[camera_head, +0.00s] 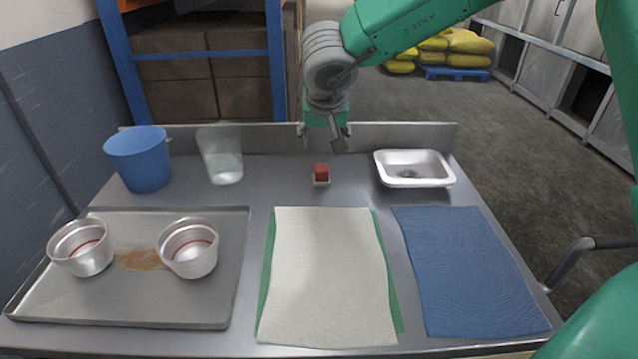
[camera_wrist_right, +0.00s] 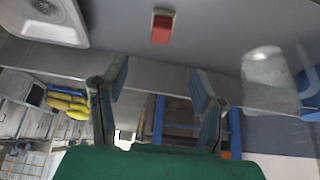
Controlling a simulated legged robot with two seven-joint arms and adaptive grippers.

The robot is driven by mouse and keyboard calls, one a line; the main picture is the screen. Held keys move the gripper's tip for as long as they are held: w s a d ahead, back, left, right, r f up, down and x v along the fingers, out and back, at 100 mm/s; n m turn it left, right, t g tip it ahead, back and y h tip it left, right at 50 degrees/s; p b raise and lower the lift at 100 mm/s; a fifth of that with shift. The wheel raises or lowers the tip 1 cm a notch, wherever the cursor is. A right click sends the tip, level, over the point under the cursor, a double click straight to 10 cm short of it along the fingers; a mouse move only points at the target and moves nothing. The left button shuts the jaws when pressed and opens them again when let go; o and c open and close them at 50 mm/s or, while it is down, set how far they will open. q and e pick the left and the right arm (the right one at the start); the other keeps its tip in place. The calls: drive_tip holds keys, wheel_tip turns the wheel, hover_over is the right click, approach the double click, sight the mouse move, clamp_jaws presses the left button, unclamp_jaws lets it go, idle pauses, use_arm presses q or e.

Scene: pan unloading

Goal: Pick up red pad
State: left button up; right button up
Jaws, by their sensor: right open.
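The red pad (camera_head: 321,172) is a small red block on a pale base. It sits on the metal table behind the white cloth in the head view, and it also shows at the top of the right wrist view (camera_wrist_right: 162,30). My right gripper (camera_head: 324,143) hangs above the back part of the table, over and behind the red pad. Its two fingers (camera_wrist_right: 160,88) are spread apart in the wrist view with nothing between them. The red pad is clear of the fingers. My left gripper is not in view.
A clear cup (camera_head: 221,156) and a blue bucket (camera_head: 139,158) stand at the back left. A white basin (camera_head: 414,168) is at right. A metal tray (camera_head: 130,308) holds two metal pans. A white cloth (camera_head: 328,280) and a blue cloth (camera_head: 468,270) lie in front.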

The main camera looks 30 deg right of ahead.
sight(321, 168)
drive_tip(key=x, duration=0.2)
drive_tip(key=b+x, duration=0.1)
drive_tip(key=x, duration=0.5)
drive_tip(key=shift+d+f, duration=0.15)
drive_tip(key=shift+d, duration=0.25)
drive_tip(key=shift+w+a+f+b, duration=0.1)
drive_tip(key=shift+w+f+b, duration=0.1)
drive_tip(key=shift+f+b, duration=0.25)
drive_tip(key=f, duration=0.1)
drive_tip(key=w+f, duration=0.1)
drive_tip(key=f, duration=0.1)
drive_tip(key=shift+w+f+b, duration=0.15)
drive_tip(key=shift+w+b, duration=0.2)
drive_tip(key=shift+b, duration=0.05)
drive_tip(key=shift+w+f, duration=0.15)
drive_tip(key=shift+f, duration=0.05)
drive_tip(key=shift+d, duration=0.35)
drive_tip(key=shift+c, duration=1)
clamp_jaws()
